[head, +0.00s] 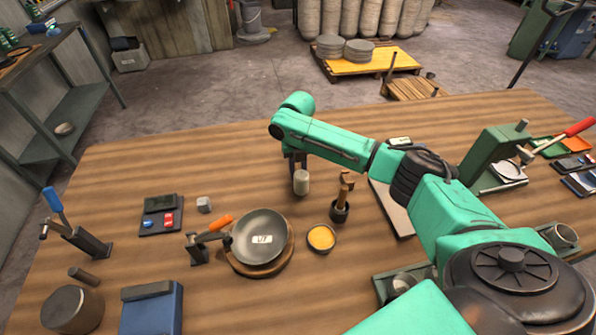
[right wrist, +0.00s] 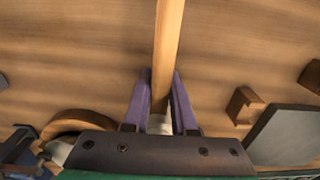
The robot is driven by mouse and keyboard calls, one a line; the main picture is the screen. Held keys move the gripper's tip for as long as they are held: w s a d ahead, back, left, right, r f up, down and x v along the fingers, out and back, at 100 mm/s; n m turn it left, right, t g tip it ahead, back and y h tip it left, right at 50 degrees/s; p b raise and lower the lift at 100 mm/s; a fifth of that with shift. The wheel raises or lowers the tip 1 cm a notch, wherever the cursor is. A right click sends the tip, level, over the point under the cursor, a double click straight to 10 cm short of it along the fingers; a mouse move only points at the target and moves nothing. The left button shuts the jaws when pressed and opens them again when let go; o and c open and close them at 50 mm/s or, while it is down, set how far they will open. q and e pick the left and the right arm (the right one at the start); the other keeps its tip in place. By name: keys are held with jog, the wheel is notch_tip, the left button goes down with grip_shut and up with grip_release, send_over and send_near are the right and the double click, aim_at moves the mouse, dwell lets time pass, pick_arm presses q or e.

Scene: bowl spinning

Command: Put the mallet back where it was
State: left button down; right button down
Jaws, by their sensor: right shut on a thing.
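My right gripper (head: 298,161) reaches over the middle of the table, pointing down. It is shut on the mallet; a pale, cylindrical part of the mallet (head: 302,183) shows below the jaws. In the right wrist view, the gripper's purple fingers (right wrist: 162,92) close around its light wooden shaft (right wrist: 168,38), with a pale part at the near end. I cannot tell whether its lower end touches the table. A dark cup (head: 340,213) to its right has a brown, hammer-shaped wooden piece (head: 346,183) standing in it. My left gripper is not in view.
A grey bowl (head: 259,222) sits on a round wooden base (head: 289,262) to the lower left. A small dish of yellow stuff (head: 321,238) is beside it. An orange-handled tool (head: 219,223) rests in a stand. The table behind the gripper is clear.

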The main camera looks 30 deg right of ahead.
jog(key=shift+f, duration=0.6)
jog(key=c, duration=0.7)
grip_release()
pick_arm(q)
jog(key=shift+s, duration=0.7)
pick_arm(e)
notch_tip(320, 180, up, 12)
jog(key=shift+f+b, duration=0.2)
jog(key=shift+b, duration=0.8)
jog(key=shift+r, duration=0.35)
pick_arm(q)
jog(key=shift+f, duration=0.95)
pick_arm(e)
jog(key=shift+f, duration=0.1)
